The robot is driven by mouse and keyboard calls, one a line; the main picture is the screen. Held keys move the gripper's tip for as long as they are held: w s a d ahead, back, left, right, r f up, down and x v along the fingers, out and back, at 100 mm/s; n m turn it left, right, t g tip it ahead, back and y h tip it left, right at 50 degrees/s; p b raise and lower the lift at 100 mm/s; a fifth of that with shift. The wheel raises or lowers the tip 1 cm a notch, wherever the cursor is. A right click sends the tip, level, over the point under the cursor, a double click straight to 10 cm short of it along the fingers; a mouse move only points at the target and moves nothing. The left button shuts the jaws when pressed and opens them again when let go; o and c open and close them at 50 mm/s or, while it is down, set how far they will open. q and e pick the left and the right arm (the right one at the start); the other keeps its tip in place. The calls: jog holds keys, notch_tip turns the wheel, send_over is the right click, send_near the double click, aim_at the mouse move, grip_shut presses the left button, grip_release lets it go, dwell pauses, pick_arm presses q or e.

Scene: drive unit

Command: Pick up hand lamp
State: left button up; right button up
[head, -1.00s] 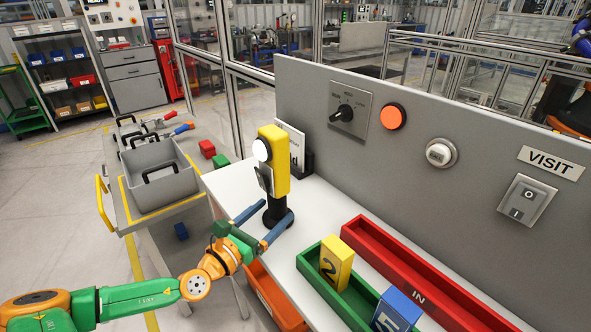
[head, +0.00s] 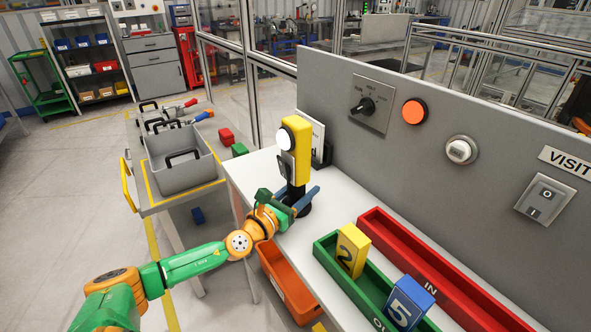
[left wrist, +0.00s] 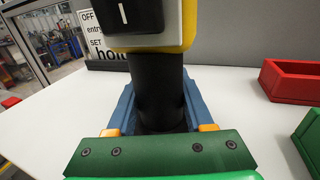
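The hand lamp (head: 298,150) stands upright on the white table, with a yellow body, a white round lens and a black lower handle and base. My left gripper (head: 300,192) is low at its black handle. In the left wrist view the black handle (left wrist: 160,95) stands between the two blue fingers (left wrist: 160,105), one on each side. The fingers look open around it; whether either touches is hard to tell. The finger on the lamp's far side is mostly hidden in the head view. My right gripper is not in view.
A grey panel (head: 440,190) with knobs and switches rises behind the table. A sign in a dark holder (head: 318,140) stands close behind the lamp. Green (head: 330,262) and red (head: 400,240) trays lie to the right; an orange bin (head: 285,285) is below. A grey trolley (head: 180,200) stands left.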

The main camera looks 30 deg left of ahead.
pick_arm(q)
grip_shut()
